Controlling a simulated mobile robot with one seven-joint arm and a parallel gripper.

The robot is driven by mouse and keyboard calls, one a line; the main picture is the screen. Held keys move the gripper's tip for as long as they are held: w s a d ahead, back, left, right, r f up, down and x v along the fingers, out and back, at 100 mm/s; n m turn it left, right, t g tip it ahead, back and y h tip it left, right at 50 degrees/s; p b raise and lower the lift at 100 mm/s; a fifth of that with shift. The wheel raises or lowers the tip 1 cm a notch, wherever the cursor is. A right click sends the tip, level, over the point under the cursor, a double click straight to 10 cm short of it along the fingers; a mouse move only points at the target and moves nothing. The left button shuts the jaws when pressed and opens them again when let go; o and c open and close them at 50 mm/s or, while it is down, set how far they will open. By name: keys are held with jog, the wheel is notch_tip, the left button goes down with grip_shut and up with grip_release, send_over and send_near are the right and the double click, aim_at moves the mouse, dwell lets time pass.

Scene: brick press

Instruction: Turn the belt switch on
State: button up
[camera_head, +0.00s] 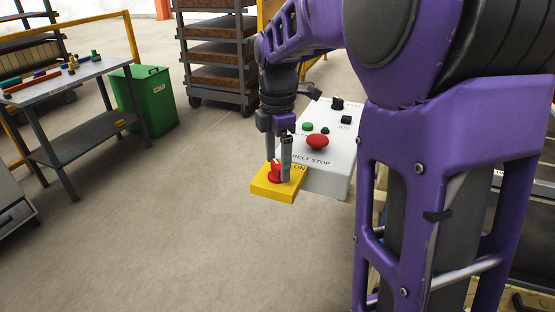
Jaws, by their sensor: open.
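The belt switch is a red knob (273,170) on a yellow box (272,190) marked "ON", fixed at the left front of a white control panel (329,177). My gripper (278,172) points down over the yellow box, with its fingers at the red knob, one on either side as far as I can see. The near finger covers part of the knob and of the lettering. The jaws are open. I cannot tell whether the fingers touch the knob.
The panel also carries a red mushroom button (317,142) above the label "BELT STOP", a green button (308,127) and black knobs. A green bin (149,100), a workbench (68,76) and a rack (217,50) stand behind.

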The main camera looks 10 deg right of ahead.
jog(key=shift+c, duration=0.2)
grip_shut()
jog(key=shift+m+p, duration=0.3)
jog(key=shift+m, duration=0.1)
jog(key=m+p, duration=0.1)
jog(key=m, duration=0.1)
jog(key=shift+r+m+p, duration=0.15)
jog(key=shift+m+p, duration=0.2)
jog(key=shift+m, duration=0.05)
jog(key=m+p, duration=0.2)
jog(key=m, duration=0.3)
jog(key=m+p, duration=0.1)
jog(key=m, duration=0.3)
jog(key=shift+m+p, duration=0.35)
jog(key=shift+m, duration=0.05)
jog(key=m+p, duration=0.1)
jog(key=m, duration=0.3)
jog(key=shift+m, duration=0.4)
